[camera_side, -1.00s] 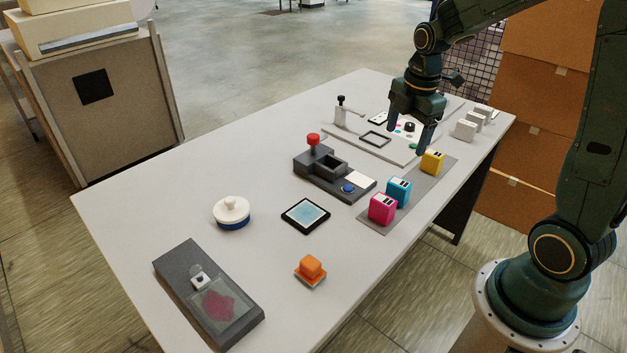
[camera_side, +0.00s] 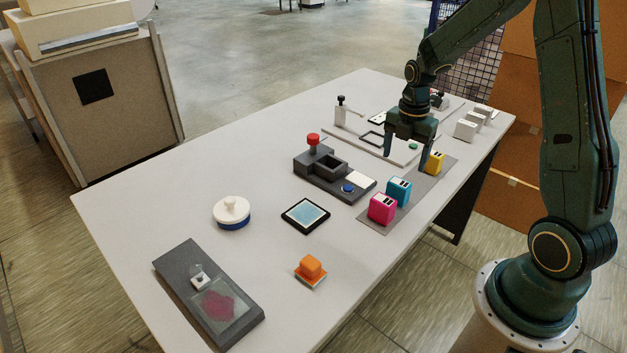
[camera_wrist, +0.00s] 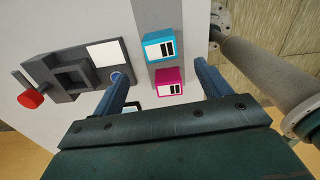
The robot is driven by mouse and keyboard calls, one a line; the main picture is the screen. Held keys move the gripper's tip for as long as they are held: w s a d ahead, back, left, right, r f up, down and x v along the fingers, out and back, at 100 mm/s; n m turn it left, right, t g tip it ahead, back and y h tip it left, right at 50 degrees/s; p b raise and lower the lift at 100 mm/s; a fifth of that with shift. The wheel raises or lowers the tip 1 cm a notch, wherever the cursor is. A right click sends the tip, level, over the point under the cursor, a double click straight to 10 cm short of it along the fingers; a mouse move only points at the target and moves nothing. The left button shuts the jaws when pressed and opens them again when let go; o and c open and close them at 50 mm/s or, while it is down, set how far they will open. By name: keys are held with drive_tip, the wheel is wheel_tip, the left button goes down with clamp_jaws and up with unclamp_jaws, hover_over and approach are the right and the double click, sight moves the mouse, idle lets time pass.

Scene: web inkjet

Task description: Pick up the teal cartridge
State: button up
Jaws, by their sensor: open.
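The teal cartridge (camera_side: 398,190) stands on a grey mat (camera_side: 372,224) between a magenta cartridge (camera_side: 382,208) and a yellow cartridge (camera_side: 436,162). My gripper (camera_side: 405,163) is open and empty, above and behind the teal cartridge in the side view, with one finger in front of part of the yellow one. In the wrist view the teal cartridge (camera_wrist: 160,45) lies beyond the fingertips of my gripper (camera_wrist: 160,72), near the top middle. The magenta cartridge (camera_wrist: 169,83) shows between the fingers there.
A dark fixture (camera_side: 318,172) with a red knob and blue button stands left of the mat. A blue pad (camera_side: 306,215), a white-lidded pot (camera_side: 231,212) and an orange block (camera_side: 311,269) sit nearer. White blocks (camera_side: 466,129) stand at the far right.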

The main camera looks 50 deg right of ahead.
sight(400, 182)
drive_tip(key=shift+f, duration=3.2)
drive_tip(key=shift+f, duration=0.1)
drive_tip(key=shift+d+f, duration=0.2)
drive_tip(key=shift+f, duration=2.3)
drive_tip(key=c, duration=1.1)
